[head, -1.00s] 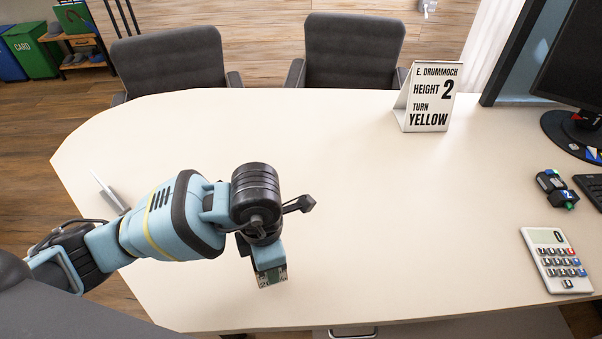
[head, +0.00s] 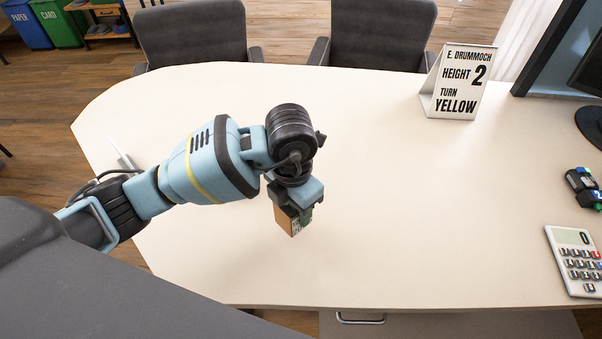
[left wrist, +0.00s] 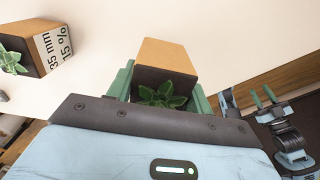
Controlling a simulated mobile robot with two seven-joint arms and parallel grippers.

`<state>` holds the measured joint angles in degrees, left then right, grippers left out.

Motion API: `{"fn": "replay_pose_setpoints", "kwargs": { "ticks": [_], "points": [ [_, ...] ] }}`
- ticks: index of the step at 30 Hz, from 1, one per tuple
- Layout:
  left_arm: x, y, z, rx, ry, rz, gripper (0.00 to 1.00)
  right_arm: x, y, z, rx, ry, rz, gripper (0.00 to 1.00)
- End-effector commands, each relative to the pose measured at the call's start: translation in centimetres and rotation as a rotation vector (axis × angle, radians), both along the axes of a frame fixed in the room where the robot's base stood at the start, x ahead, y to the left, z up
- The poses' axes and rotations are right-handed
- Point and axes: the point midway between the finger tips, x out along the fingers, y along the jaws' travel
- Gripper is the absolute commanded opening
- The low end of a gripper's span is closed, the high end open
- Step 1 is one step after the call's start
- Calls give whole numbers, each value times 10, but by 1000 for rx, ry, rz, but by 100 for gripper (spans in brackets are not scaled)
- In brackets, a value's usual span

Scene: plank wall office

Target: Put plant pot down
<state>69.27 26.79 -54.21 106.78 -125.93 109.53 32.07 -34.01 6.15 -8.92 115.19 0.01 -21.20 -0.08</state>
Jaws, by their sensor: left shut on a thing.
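My left gripper (head: 291,208) points down over the cream desk (head: 400,200), shut on a small orange-brown plant pot (head: 286,220). Its side with dark print shows partly in the head view. In the left wrist view the pot (left wrist: 168,56) sits between the green fingers, with a green succulent (left wrist: 162,95) at its near, dark end. I cannot tell whether the pot touches the desk. A blue arm with green fingers, seemingly my right gripper (left wrist: 263,97), shows small in the left wrist view; its opening is unclear.
A second, similar pot (left wrist: 28,48) with printed label shows at the left of the wrist view. A sign (head: 460,83) stands at the desk's back right, a calculator (head: 578,262) at the right. The desk's middle is bare. Two chairs stand behind.

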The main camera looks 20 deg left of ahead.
Motion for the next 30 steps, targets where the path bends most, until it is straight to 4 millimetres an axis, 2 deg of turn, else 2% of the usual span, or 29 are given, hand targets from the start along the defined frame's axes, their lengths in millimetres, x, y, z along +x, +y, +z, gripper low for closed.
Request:
{"fn": "replay_pose_setpoints", "kwargs": {
  "ticks": [6, 12, 27, 30],
  "points": [
    [46, 11, -4, -1, 0, 2, 19, -1, 0, -1, 0, 2, -1, 36],
    [77, 19, -7, -1, 0, -1, 19, -2, 0, -3, 0, 5, 0, 36],
    [98, 24, -9, -1, 0, -1, 19, -3, 0, -5, 0, 7, -1, 36],
    [96, 24, -26, -1, 4, -2, 19, -2, 0, -4, 0, 5, -1, 36]
  ]
}}
